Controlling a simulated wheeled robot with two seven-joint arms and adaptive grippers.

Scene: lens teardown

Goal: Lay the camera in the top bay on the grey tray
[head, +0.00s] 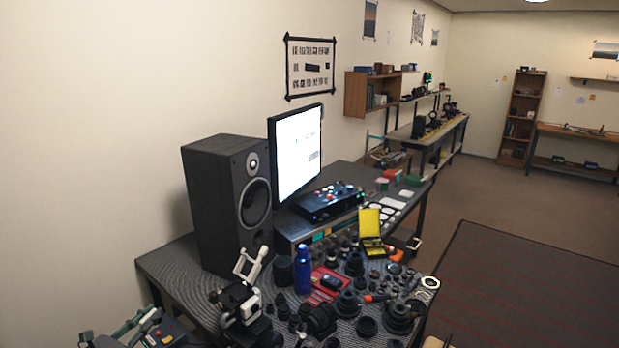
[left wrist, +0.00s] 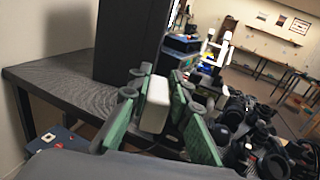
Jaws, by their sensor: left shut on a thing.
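My left gripper (head: 142,326) is at the bottom left of the head view, beside the near left table corner. In the left wrist view its green fingers (left wrist: 157,92) are shut on a pale block-like thing (left wrist: 155,106). I cannot tell for sure that this is the camera; its far side is hidden. I cannot make out the grey tray or its top bay with certainty.
A black speaker (head: 222,200) stands on the dark table (head: 165,268). A white jointed stand (head: 243,297), a blue bottle (head: 303,270), a yellow case (head: 371,228) and many lens parts (head: 348,303) crowd the table. Its left end is clear.

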